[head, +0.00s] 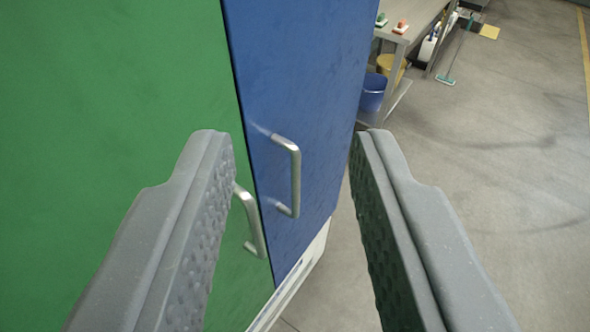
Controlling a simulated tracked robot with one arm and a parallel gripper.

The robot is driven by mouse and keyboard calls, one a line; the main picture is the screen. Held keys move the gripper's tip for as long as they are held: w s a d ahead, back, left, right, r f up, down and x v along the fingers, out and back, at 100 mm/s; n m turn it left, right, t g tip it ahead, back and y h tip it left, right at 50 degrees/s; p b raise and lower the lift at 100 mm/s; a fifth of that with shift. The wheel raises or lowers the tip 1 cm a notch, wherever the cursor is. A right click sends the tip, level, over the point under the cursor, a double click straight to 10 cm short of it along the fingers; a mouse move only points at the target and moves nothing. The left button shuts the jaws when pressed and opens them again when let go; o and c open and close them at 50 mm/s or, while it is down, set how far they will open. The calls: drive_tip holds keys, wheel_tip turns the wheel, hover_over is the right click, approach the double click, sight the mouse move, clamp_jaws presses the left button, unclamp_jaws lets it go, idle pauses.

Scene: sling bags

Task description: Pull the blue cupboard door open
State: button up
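The blue cupboard door (320,95) stands upright in the middle of the head view and looks shut. Its metal bar handle (296,178) is upright near the door's left edge. My gripper (283,140) is open, with its two grey fingers wide apart. In the picture, the blue door's handle lies between the fingers, with nothing gripped. I cannot tell how far beyond the fingertips the handle is.
A green door (100,80) adjoins on the left, its metal handle (252,222) partly behind my left finger. A metal table (412,22) with a blue bucket (373,92) beneath stands behind at right. Grey floor (520,180) on the right is mostly clear.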

drive_tip(key=w+d+f+m+g+y+p, duration=0.1)
drive_tip(key=w+f+m+g+y+p, duration=0.1)
drive_tip(key=w+f, duration=0.3)
drive_tip(key=w+d+f+m+g+y+p, duration=0.1)
drive_tip(key=w+f+m+g+p, duration=0.15)
drive_tip(key=f, duration=0.55)
drive_tip(key=m+t+y+p, duration=0.2)
drive_tip(key=m+y+p, duration=0.7)
drive_tip(key=m, duration=1.4)
approach(298, 179)
drive_tip(key=p+x, duration=0.1)
drive_tip(key=x, duration=1)
drive_tip(key=shift+d+f, duration=0.15)
clamp_jaws()
